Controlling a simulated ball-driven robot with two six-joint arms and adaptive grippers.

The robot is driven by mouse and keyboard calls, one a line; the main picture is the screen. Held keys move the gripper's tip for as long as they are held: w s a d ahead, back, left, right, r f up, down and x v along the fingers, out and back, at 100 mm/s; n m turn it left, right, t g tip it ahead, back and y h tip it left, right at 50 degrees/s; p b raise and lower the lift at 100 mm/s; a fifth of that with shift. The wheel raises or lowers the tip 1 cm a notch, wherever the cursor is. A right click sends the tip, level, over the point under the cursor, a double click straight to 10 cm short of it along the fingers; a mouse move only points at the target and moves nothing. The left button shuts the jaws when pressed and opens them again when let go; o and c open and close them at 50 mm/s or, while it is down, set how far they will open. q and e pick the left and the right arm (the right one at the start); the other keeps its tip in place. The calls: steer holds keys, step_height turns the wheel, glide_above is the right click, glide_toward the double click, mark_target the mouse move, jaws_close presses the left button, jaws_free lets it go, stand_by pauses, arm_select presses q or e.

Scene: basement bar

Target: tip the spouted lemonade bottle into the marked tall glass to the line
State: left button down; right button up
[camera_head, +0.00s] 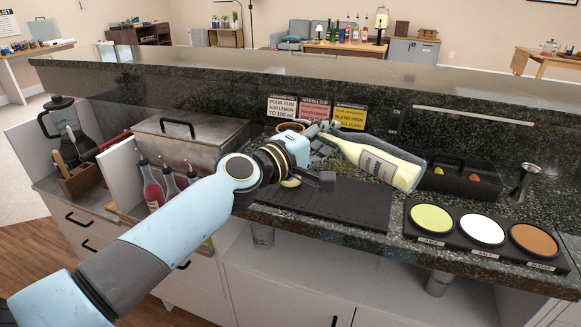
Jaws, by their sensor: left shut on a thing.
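The lemonade bottle (405,172), clear with pale yellow liquid and a light label, is tilted far over above the black bar mat (350,203). Its base points right and its neck end points left. My left gripper (322,145) is shut on the bottle near its neck end. The spout is hard to make out among the gripper parts. I cannot make out the marked tall glass; my left arm and gripper cover part of the mat. I cannot tell whether liquid is flowing. My right gripper is not in view.
Instruction cards (313,109) stand behind the mat. A black caddy (460,180), a metal jigger (523,182) and a rimmer tray (456,238) with three round dishes are on the right. Red-filled spouted bottles (152,187) and a steel bin (190,140) stand left.

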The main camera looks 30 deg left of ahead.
arm_select(q)
steer(key=m, duration=0.2)
steer(key=m+b, duration=0.1)
steer(key=m, duration=0.1)
steer(key=m+b, duration=0.1)
steer(key=m, duration=0.1)
steer(key=shift+w+a, duration=0.1)
steer(key=shift+a, duration=0.2)
steer(key=shift+a+r+m+b, duration=0.15)
steer(key=shift+r+m+b, duration=0.35)
steer(key=shift+m, duration=0.7)
step_height(320, 180, up, 4)
steer(key=m+b, duration=0.3)
steer(key=m, duration=0.5)
steer(key=shift+m+h, duration=0.3)
steer(key=shift+h, duration=0.1)
steer(key=shift+r+m, duration=0.4)
steer(key=shift+m, duration=0.2)
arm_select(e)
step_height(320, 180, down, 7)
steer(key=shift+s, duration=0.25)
